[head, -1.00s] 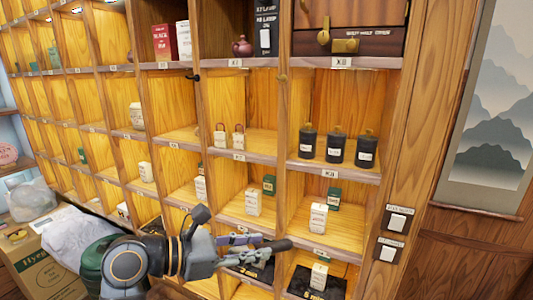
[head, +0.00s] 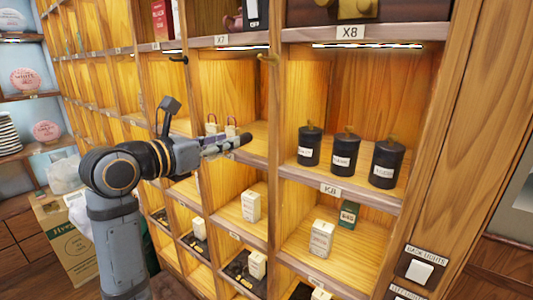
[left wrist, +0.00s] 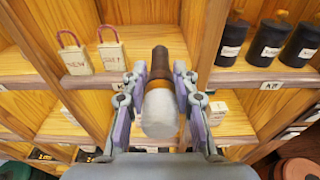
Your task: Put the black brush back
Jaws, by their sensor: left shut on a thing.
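The black brush (left wrist: 160,65) is in my left gripper (left wrist: 160,97); the left wrist view shows its dark handle pointing away from me, a copper-coloured band and a pale bristle end close to the camera. In the head view my left gripper (head: 222,146) is shut on the brush, and the dark handle end (head: 245,139) sticks out to the right, in front of the shelf divider. A black hook (head: 180,59) and a brass hook (head: 267,59) are on the dividers above the gripper. My right gripper is not in view.
Several black jars (head: 345,152) stand on the shelf labelled K8. Two small tags with loops (head: 231,127) stand in the compartment behind my gripper; they also show in the wrist view (left wrist: 112,50). White boxes (head: 251,206) stand lower. A cardboard box (head: 68,235) is at lower left.

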